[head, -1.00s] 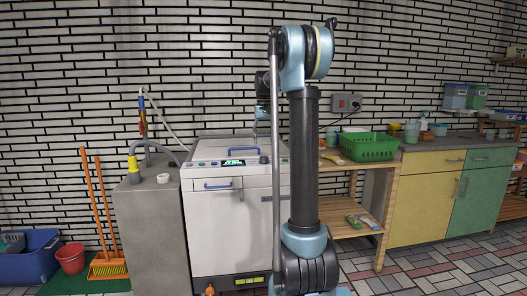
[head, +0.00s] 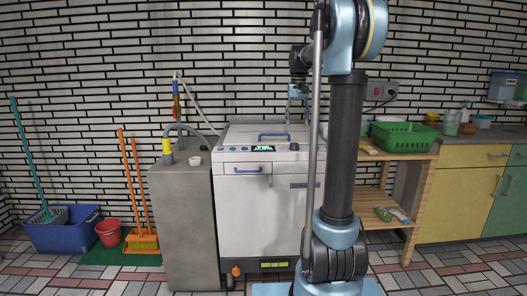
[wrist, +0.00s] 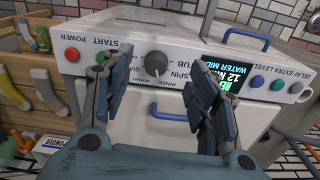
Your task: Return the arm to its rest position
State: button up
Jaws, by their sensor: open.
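My arm stands upright at the right of centre in the head view, its elbow at the top edge. My gripper (head: 297,95) shows small and partly hidden behind my arm, over the right part of the white washing machine (head: 240,196). In the wrist view my gripper (wrist: 158,85) is open, with its two dark blue-grey fingers apart and nothing between them. Behind the fingers is the machine's control panel (wrist: 270,84), upside down, with a grey knob, coloured buttons and a lit display. I cannot tell the distance between fingertips and panel.
A grey concrete block (head: 183,232) stands left of the machine. A wooden shelf (head: 405,190) with a green basket (head: 403,137) stands to the right. A blue tub (head: 62,232), red bucket (head: 109,233) and orange broom (head: 140,240) are on the left. The tiled floor in front shows clear.

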jog(key=s+f, duration=0.4)
jog(key=s, duration=0.9)
jog(key=s+f+n+t, duration=0.1)
jog(key=s+f+t, duration=0.1)
jog(key=s+f, duration=2)
jog(key=s, duration=0.4)
jog(key=shift+s+f, duration=0.35)
jog(key=shift+a, duration=0.1)
jog(key=shift+w+f, duration=0.2)
jog(key=shift+w, duration=0.2)
